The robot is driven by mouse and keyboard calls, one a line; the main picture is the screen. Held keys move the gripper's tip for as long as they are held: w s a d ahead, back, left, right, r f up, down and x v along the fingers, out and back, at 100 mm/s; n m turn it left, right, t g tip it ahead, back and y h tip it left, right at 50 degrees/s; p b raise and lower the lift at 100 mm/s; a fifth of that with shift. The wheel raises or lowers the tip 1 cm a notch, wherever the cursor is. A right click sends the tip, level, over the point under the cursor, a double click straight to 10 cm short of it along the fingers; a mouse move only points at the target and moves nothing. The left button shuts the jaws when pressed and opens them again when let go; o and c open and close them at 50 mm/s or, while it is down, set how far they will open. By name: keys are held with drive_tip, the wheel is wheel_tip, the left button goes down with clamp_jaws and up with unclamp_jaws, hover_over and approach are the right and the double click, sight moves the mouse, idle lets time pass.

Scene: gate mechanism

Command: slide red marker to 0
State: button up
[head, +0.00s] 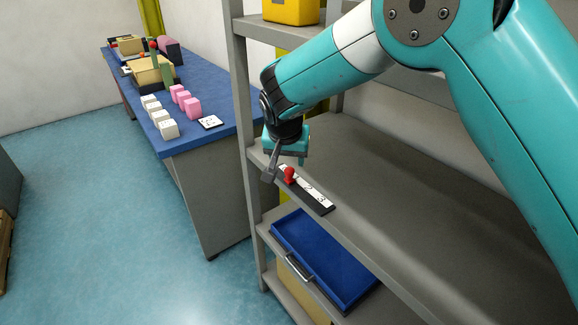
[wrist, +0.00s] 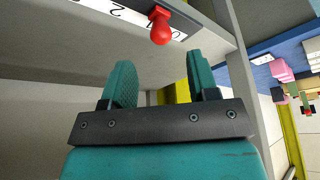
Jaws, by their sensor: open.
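The red marker (head: 289,174) is a small round knob on a white numbered scale (head: 318,197) set in a dark strip along the front edge of the shelf. The 2 and 3 show to its right in the head view. In the wrist view the red marker (wrist: 161,27) stands between the 2 and a partly covered digit near the scale's end that looks like 0; the 1 is not clearly visible. My gripper (head: 286,163) is open and empty at the marker. In the wrist view its fingers (wrist: 160,72) lie either side of the knob's line, with the knob just beyond the tips.
A grey shelf post (head: 240,100) stands close left of my gripper. A blue drawer tray (head: 290,240) with a metal handle is on the level below. A blue-topped table (head: 190,139) with white and pink blocks stands left. The shelf right of the scale is clear.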

sight(289, 169)
drive_tip(key=p+x, duration=0.1)
drive_tip(key=x, duration=0.6)
drive_tip(key=shift+f+p, duration=0.25)
drive_tip(key=shift+p, duration=0.05)
clamp_jaws()
